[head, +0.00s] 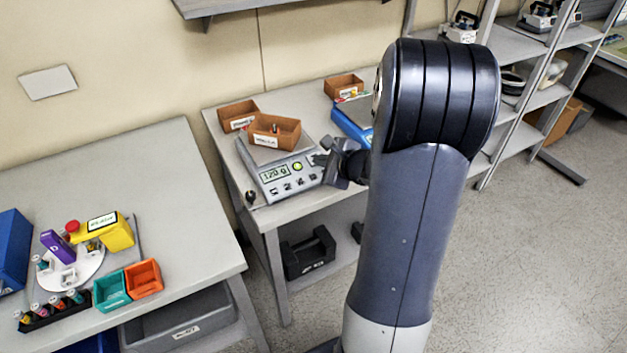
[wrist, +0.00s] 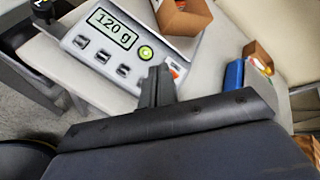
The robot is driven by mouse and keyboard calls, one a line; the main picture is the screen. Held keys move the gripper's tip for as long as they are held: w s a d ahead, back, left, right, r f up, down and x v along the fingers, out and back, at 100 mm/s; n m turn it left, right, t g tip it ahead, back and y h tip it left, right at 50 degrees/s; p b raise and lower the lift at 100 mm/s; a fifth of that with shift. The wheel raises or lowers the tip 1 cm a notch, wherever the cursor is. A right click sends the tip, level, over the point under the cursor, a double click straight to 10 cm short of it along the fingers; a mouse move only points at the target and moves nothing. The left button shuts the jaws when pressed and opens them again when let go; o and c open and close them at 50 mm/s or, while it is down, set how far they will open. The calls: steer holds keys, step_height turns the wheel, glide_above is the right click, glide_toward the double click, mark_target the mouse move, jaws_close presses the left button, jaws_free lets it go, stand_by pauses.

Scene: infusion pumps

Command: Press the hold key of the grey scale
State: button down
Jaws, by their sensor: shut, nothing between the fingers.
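The grey scale (head: 262,181) sits on the far bench with its front panel facing me. Its display (wrist: 112,28) reads 120 g in the wrist view. A round green-ringed key (wrist: 146,52) is beside the display, and a row of dark square keys (wrist: 103,56) runs below it. The key markings are too small to read, so I cannot tell which is hold. My gripper (wrist: 158,72) is shut and empty, over the right end of the key row, where it hides part of the panel. In the head view my gripper (head: 322,162) is at the scale's right side; contact cannot be told.
An open brown bin (head: 286,131) stands on the scale, with another bin (head: 238,113) behind it. A blue device (head: 352,124) is to the right, partly behind my arm. A small dark object (head: 250,197) stands at the scale's front left. A nearer table (head: 165,200) is at left.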

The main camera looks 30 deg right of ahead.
mark_target(309, 172)
steer(key=f+b, duration=0.1)
steer(key=f, duration=0.1)
steer(key=w+f+b, duration=0.1)
steer(key=f, duration=0.1)
steer(key=shift+b, duration=0.35)
steer(key=shift+w+f+b, duration=0.15)
steer(key=shift+f+b, duration=0.2)
steer(key=shift+b, duration=0.1)
steer(key=shift+f, duration=0.15)
stand_by(1.2)
steer(key=shift+w+f+b, duration=0.15)
steer(key=shift+f+b, duration=0.1)
steer(key=shift+b, duration=0.4)
steer(key=shift+f+b, duration=0.3)
steer(key=shift+b, duration=0.2)
stand_by(0.3)
steer(key=shift+r, duration=0.15)
steer(key=shift+r+p, duration=0.4)
steer(key=shift+r, duration=0.15)
